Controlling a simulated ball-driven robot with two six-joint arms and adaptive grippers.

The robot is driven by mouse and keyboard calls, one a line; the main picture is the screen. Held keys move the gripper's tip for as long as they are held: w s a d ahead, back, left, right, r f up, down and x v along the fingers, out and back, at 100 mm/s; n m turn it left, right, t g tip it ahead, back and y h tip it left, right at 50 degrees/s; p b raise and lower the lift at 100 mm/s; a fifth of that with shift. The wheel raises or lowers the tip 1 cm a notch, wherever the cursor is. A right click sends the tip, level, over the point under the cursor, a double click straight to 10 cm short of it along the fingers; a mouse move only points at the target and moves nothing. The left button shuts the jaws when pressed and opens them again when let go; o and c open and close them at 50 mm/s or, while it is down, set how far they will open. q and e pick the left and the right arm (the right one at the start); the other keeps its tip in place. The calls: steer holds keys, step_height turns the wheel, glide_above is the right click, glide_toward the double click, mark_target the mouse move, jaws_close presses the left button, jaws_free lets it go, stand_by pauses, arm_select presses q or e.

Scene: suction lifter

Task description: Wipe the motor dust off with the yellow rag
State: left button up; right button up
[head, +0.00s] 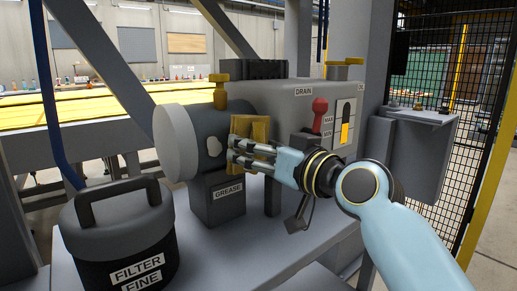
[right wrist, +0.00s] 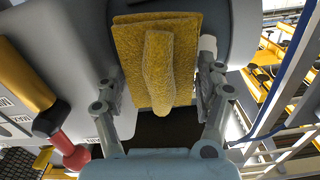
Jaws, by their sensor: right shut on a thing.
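The yellow rag (head: 259,131) is in my right gripper (head: 236,146), against the side of the dark grey motor (head: 207,122). In the right wrist view the rag (right wrist: 160,55) is a folded, rough yellow pad between the two fingers of the gripper (right wrist: 160,90), close to the rounded grey housing. A pale dust patch (head: 214,146) shows on the motor, just left of the fingertips in the head view. My left gripper is not in view.
A black filter canister (head: 118,235) with a handle stands at front left. A grease box (head: 217,200) sits below the motor. A red-knobbed lever (head: 320,113) and a level gauge (head: 345,122) are to the right. A yellow cap (head: 219,92) tops the motor.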

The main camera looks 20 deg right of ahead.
steer(key=shift+x, duration=1.1)
steer(key=shift+s, duration=0.1)
